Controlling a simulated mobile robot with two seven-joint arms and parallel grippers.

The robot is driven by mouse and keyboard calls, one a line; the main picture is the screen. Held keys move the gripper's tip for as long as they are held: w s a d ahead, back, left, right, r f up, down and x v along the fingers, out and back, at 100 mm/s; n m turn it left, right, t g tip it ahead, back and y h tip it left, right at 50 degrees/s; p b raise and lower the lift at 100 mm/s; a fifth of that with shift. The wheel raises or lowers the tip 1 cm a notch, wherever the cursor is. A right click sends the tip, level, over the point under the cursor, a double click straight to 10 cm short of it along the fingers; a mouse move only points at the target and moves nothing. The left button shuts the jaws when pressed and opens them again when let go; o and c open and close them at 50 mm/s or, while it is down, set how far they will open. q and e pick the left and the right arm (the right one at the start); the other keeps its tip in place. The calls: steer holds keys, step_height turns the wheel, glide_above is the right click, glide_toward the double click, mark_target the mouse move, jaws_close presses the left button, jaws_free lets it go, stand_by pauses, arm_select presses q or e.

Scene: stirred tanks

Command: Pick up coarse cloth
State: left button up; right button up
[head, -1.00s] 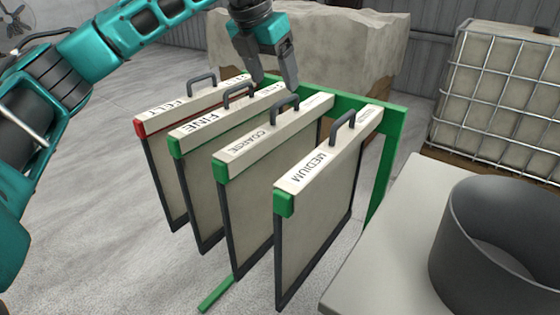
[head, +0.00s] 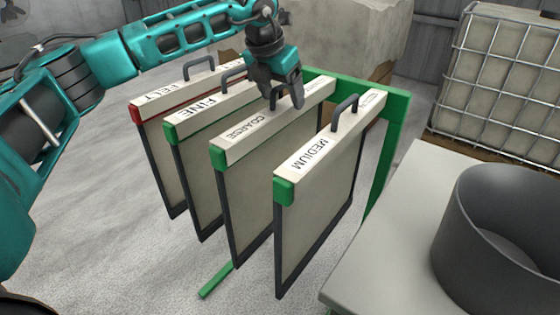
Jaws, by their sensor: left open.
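The coarse cloth (head: 252,190) is a beige panel in a dark frame under a white top bar with a green end, labelled COARSE. It hangs in the green rack (head: 393,140), third from the left. My left gripper (head: 285,101) is open at the middle of the COARSE bar, where its handle is. The fingers hide that handle, so I cannot tell whether they touch it. My right gripper is not in view.
The FINE cloth (head: 202,190) and the red-ended FELT cloth (head: 165,165) hang to the left. The MEDIUM cloth (head: 315,220) hangs to the right. A grey table (head: 375,255) with a dark round tub (head: 480,250) stands at the right.

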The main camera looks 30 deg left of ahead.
arm_select(q)
steer(key=shift+x, duration=1.25)
jaws_close()
